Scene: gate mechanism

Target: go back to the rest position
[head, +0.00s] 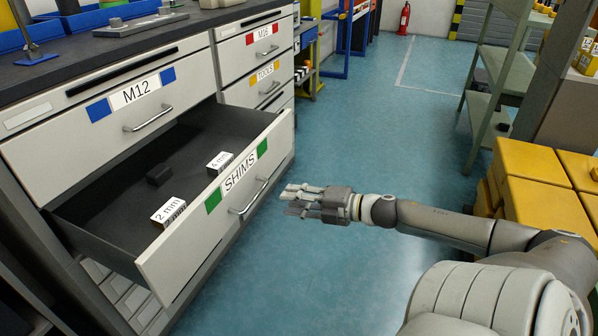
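My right gripper (304,197) reaches in from the right and hangs over the blue floor, a little to the right of the SHIMS drawer. Its fingers point left toward the drawer front and touch nothing that I can see. The fingers look spread a little, with a gap between them. My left gripper is not in view. The SHIMS drawer (188,254) is pulled out, with its front handle (248,200) bare. Inside it are a 2 mm block (168,213), a 4 mm block (220,162) and a small dark block (158,174).
The M12 drawer (110,122) above is shut, as are the M16 (262,43) and TOOLS (263,80) drawers. Yellow boxes (543,198) stand at the right beside my arm. A green shelf rack (497,85) is behind them. The floor (370,120) between is clear.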

